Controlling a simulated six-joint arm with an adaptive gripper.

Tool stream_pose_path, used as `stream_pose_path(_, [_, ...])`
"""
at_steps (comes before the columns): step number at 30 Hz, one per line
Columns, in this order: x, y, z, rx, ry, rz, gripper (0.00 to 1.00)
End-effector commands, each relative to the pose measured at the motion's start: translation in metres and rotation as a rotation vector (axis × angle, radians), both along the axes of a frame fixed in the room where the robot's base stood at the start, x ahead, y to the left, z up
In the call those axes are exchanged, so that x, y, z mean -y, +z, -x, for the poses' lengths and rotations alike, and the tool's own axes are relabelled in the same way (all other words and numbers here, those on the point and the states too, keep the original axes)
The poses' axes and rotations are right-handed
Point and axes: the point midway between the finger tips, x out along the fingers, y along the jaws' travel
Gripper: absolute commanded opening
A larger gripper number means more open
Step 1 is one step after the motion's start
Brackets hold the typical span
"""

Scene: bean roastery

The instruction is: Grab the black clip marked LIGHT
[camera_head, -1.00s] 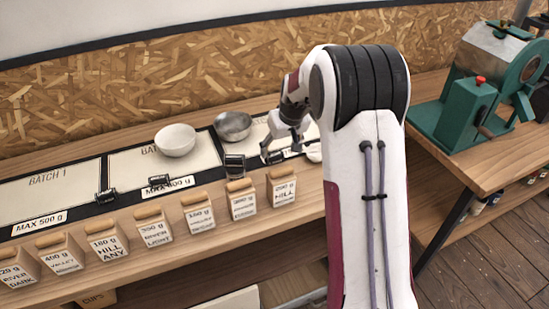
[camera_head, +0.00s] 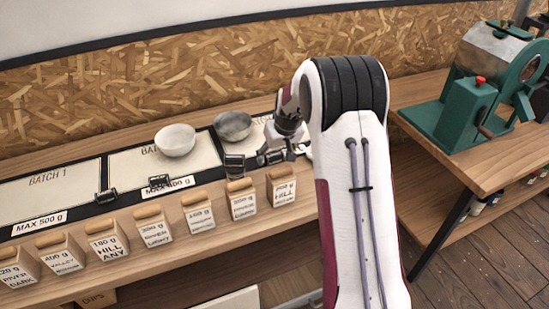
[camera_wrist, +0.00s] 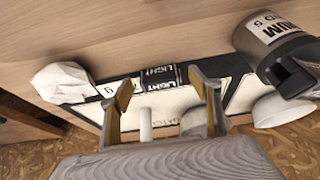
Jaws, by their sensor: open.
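The black clip marked LIGHT (camera_wrist: 160,72) lies on the dark edge of a batch mat, with white lettering, in the wrist view. My gripper (camera_wrist: 160,88) is open, with one finger on either side of the clip in that picture. Nothing is held between the fingers. I cannot tell how high the fingertips are above the clip. In the head view my gripper (camera_head: 274,155) is over the right end of the mats, and the arm partly hides this area. The lettering on the clip cannot be read there.
A metal bowl (camera_head: 233,125) and a white bowl (camera_head: 175,140) stand left of my gripper. Other black clips (camera_head: 107,196) (camera_head: 158,181) lie along the mats. A dark labelled object (camera_wrist: 285,50) is close by in the wrist view. Labelled bags (camera_head: 283,188) line the front edge.

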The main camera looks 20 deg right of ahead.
Motion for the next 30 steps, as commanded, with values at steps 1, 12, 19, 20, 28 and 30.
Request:
stream_pose_path(1, [-0.0002, -0.0027, -0.0008, -0.001, 0.0, 0.0, 0.62])
stream_pose_path(12, [-0.0001, -0.0044, -0.0018, 0.0, 0.001, 0.0, 0.62])
stream_pose_path(19, [-0.0001, -0.0042, -0.0018, 0.0, 0.001, 0.0, 0.57])
stream_pose_path(20, [-0.0001, -0.0042, -0.0018, 0.0, 0.001, 0.0, 0.49])
stream_pose_path(28, [0.0, -0.0042, -0.0018, 0.0, 0.001, 0.0, 0.33])
stream_pose_path(30, [0.0, -0.0042, -0.0018, 0.0, 0.001, 0.0, 0.33])
